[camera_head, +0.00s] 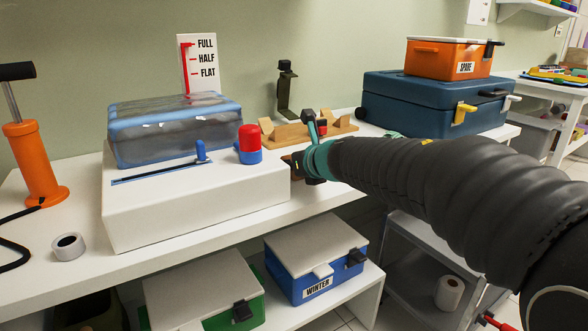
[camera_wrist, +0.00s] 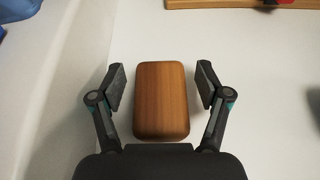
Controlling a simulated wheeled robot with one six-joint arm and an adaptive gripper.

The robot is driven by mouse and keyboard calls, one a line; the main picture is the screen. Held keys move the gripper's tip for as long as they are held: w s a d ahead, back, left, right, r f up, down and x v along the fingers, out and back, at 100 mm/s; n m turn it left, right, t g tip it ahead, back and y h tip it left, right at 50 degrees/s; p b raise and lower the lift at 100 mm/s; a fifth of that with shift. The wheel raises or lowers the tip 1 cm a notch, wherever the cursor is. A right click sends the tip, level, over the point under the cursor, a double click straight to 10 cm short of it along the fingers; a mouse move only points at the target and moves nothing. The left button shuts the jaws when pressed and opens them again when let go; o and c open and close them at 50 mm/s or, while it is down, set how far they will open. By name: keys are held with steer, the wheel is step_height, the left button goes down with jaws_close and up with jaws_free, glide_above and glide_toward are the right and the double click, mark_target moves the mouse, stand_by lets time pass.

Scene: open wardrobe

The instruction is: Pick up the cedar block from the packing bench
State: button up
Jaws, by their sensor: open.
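The cedar block (camera_wrist: 161,100) is a brown wood-grained block with rounded corners. In the wrist view it lies between the two fingers of my gripper (camera_wrist: 160,88), over the white bench top (camera_wrist: 262,95). The fingers are open, one on each side, with a gap between each finger and the block. In the head view my gripper (camera_head: 299,166) is low over the packing bench (camera_head: 345,166), just right of the white box unit. My arm hides most of the block there; a small brown part shows beside the fingers.
A white box unit (camera_head: 190,215) with a red-and-blue knob (camera_head: 249,145) stands close on the left. Behind my gripper is a wooden rack (camera_head: 289,134). A blue case (camera_head: 425,105) with an orange box (camera_head: 448,60) on top stands right. Bins sit on the lower shelf.

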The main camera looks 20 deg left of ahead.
steer(key=shift+c, duration=0.2)
steer(key=c, duration=1.2)
steer(key=shift+r, duration=0.15)
